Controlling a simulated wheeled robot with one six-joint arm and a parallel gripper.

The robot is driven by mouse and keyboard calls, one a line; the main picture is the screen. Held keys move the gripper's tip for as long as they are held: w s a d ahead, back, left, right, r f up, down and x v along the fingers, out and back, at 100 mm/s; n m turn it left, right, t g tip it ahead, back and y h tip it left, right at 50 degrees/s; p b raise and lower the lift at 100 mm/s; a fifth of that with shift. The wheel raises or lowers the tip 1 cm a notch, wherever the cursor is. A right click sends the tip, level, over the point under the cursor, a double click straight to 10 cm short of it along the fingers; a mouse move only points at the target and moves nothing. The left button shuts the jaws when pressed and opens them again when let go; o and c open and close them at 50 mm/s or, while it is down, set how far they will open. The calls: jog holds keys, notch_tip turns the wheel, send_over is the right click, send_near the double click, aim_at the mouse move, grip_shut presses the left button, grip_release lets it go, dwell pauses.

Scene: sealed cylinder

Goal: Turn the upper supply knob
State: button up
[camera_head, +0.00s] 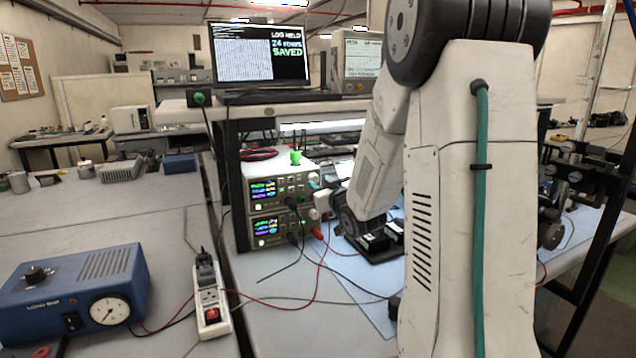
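Two bench power supplies stand stacked under the shelf. The upper supply (262,190) has a lit multicoloured display, and its pale knob (313,180) shows at the right end of its front. The lower supply (266,231) has a similar display, with a pale knob (314,213) at its right.
Black and red leads (318,240) hang from the supplies across the bench. A power strip (211,300) and a blue box with a dial (75,290) are at the left. A green object (296,157) sits atop the stack.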

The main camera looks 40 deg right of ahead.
aim_at(314, 178)
jog(key=shift+x, duration=1.3)
jog(key=c, duration=0.7)
jog(key=shift+m, duration=0.4)
